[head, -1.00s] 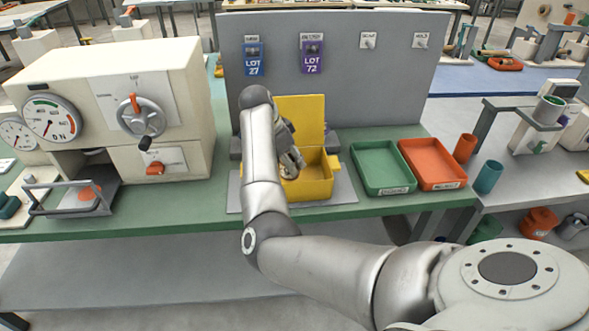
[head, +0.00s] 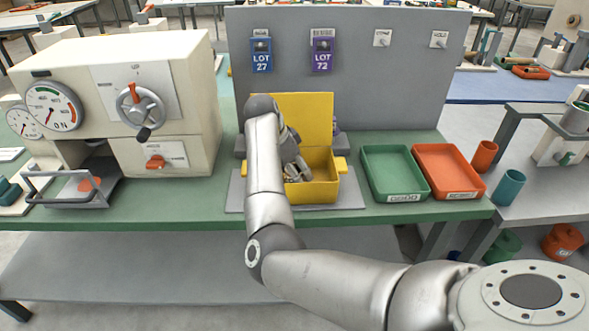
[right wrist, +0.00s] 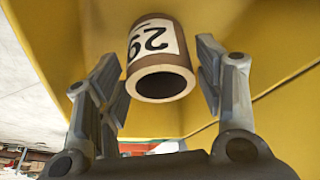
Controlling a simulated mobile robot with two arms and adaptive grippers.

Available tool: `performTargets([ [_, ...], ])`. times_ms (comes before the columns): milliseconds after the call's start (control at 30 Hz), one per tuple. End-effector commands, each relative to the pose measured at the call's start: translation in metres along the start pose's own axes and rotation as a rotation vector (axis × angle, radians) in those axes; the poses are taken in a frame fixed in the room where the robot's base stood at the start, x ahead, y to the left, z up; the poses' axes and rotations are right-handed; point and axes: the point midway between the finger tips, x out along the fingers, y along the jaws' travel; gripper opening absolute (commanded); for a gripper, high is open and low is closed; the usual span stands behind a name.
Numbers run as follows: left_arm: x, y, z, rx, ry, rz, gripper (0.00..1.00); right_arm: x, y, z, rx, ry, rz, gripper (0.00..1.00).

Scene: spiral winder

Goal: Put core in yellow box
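The yellow box (head: 322,193) stands open on a grey plate on the green bench, its lid raised at the back. My right gripper (head: 297,172) reaches down into it. In the right wrist view, the core (right wrist: 160,58), a brown hollow tube with a white label reading 29, is inside the box. It lies between the spread fingers of my right gripper (right wrist: 160,85), with gaps visible on both sides. In the head view, I cannot make out the core behind my arm and gripper. My left gripper is not in view.
A green tray (head: 394,172) and an orange tray (head: 447,171) lie right of the box. A cream machine (head: 170,85) with gauges and a handwheel stands at left. A grey panel (head: 385,75) with LOT 27 and LOT 72 tags rises behind the box.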

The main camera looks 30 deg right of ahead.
Motion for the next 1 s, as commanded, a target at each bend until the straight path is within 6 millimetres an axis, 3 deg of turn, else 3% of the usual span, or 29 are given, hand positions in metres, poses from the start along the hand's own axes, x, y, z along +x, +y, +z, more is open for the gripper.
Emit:
performTargets([
  [333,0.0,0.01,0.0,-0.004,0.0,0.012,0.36,-0.001,0.0,-0.001,0.001,0.0,-0.001,0.69],
  [467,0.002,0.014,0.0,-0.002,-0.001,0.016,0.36,-0.012,-0.001,-0.002,0.001,-0.001,-0.004,0.69],
  [800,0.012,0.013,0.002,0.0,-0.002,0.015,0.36,-0.082,-0.001,-0.002,0.002,0.001,-0.005,0.69],
  [1000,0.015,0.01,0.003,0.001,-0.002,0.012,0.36,-0.113,-0.001,-0.002,0.0,0.0,-0.003,0.69],
])
